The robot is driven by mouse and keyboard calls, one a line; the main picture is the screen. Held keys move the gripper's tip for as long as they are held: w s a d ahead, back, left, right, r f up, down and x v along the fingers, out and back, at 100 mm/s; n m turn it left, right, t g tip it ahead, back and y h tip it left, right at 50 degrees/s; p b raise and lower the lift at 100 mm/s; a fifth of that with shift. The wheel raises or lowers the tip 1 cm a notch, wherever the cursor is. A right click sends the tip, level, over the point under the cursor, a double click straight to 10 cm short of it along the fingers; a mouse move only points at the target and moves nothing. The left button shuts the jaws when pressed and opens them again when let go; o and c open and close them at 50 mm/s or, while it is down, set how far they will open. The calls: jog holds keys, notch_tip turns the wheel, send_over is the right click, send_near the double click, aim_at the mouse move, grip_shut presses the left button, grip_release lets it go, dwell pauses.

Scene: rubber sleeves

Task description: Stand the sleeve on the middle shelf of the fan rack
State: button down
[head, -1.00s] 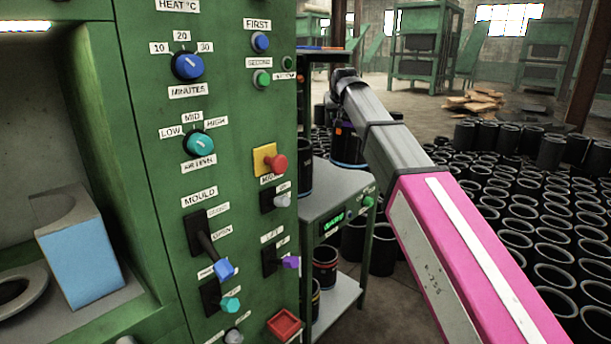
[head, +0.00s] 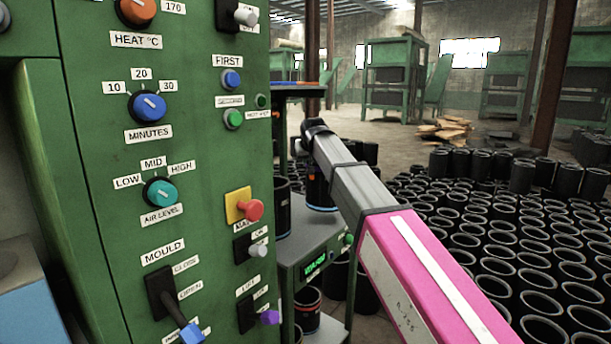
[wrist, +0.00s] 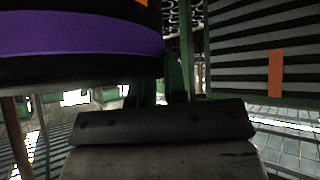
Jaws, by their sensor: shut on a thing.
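The sleeve (head: 321,191) is black with a purple-blue band near its lower end and an orange mark. It hangs upright at the right part of the fan rack, over or at the middle shelf (head: 318,238); I cannot tell whether it touches the shelf. My gripper (head: 310,150) is shut on it, with its fingers mostly hidden behind my arm. In the wrist view the sleeve (wrist: 80,40) fills the upper left, with its purple band and a bit of orange showing. A slatted dark surface (wrist: 235,60) with an orange strip is at right.
Another dark sleeve (head: 283,208) stands on the middle shelf at left, partly hidden by the green control panel (head: 205,130). A banded sleeve (head: 307,308) is on the lower shelf. The rack has a green-lit display (head: 316,267). Many black sleeves (head: 490,235) crowd the floor at right.

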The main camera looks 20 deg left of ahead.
jog(key=shift+f, duration=2.35)
jog(key=c, duration=1.2)
grip_release()
jog(key=shift+o, duration=0.2)
jog(key=v, duration=1.2)
jog(key=shift+d, duration=0.1)
